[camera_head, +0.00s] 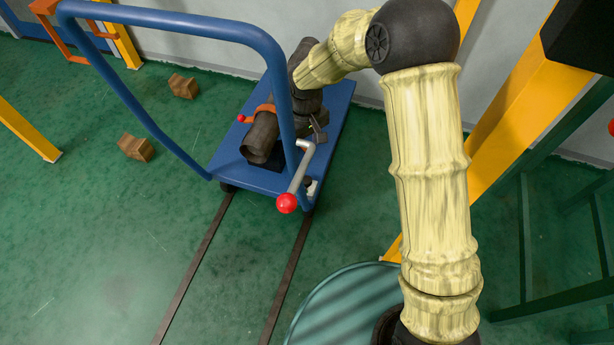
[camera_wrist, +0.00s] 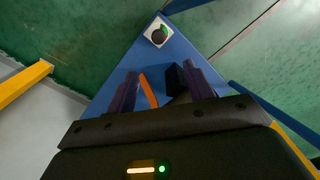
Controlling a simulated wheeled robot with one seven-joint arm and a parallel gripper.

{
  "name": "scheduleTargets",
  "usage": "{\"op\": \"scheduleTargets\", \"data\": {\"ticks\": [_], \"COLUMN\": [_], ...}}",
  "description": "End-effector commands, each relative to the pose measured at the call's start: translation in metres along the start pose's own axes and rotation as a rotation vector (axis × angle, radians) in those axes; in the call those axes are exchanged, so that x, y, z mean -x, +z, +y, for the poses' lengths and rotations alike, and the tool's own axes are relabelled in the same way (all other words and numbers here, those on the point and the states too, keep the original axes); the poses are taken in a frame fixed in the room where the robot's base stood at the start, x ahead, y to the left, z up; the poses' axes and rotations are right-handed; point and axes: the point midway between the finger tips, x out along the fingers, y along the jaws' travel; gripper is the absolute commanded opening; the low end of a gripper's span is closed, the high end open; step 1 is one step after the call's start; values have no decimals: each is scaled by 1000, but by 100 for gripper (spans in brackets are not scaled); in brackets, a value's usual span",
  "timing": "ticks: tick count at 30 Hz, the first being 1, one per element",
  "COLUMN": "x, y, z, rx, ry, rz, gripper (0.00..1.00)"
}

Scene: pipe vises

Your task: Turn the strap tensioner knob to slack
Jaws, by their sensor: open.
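A dark round knob (camera_wrist: 158,36) with green and red marks beside it sits on a white square plate (camera_wrist: 150,30) at a corner of the blue cart deck. In the head view the plate (camera_head: 314,189) shows small at the deck's near right corner, partly behind the crank. My gripper (camera_wrist: 160,70) is open, with its two dark fingers apart over the deck. The knob lies beyond the fingertips, not between them. An orange strap (camera_wrist: 148,90) shows between the fingers; in the head view the strap (camera_head: 264,109) goes over a dark brown pipe (camera_head: 262,136).
A grey crank with a red ball (camera_head: 286,203) sticks out at the cart's near end. The blue cart handle (camera_head: 180,22) arches over the left side. A yellow post (camera_head: 510,135) stands right of my arm. Brown blocks (camera_head: 136,148) lie on the open green floor at left.

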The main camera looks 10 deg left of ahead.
Motion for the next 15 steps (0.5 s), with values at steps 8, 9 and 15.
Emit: {"op": "scheduleTargets", "data": {"ticks": [8, 9, 15], "x": [-28, -35, -71], "y": [2, 3, 3], "z": [5, 5, 5], "rx": [-9, -9, -12], "ry": [-1, -1, -1], "rz": [-2, -3, -3], "gripper": [52, 52, 52]}}
